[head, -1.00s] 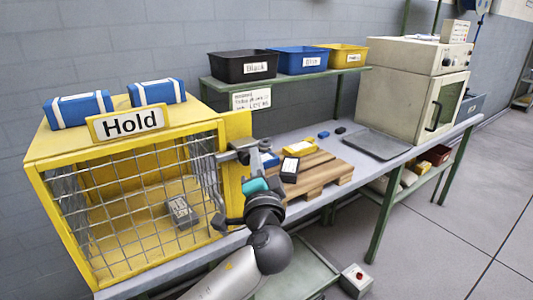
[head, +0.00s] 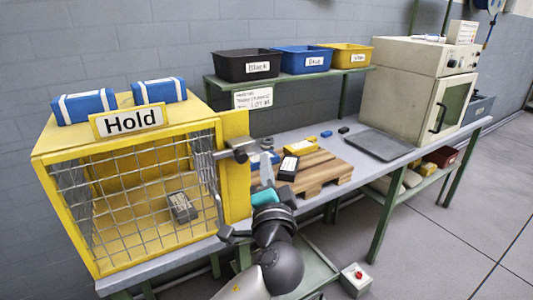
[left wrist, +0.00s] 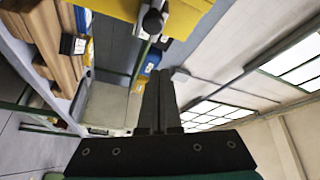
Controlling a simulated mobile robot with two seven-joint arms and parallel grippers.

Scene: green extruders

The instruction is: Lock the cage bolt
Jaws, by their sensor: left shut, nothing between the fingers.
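The yellow cage (head: 195,112), marked "Hold", stands at the left end of the bench with its wire mesh front (head: 120,205) across it. The grey cage bolt (head: 240,150) sits high on the yellow right-hand post. How far it is slid in is too small to tell. My left gripper (head: 265,160) is shut and empty just below and right of the bolt's end. In the left wrist view, the shut fingers (left wrist: 161,72) point up toward a dark round knob (left wrist: 152,21) beside a yellow panel, with a small gap showing. My right gripper is out of view.
A dark labelled box (head: 181,207) lies inside the cage, and two blue boxes (head: 85,106) lie on top. A wooden pallet (head: 322,172) with small boxes stands behind my gripper. A beige oven (head: 410,90) stands at the bench's far right.

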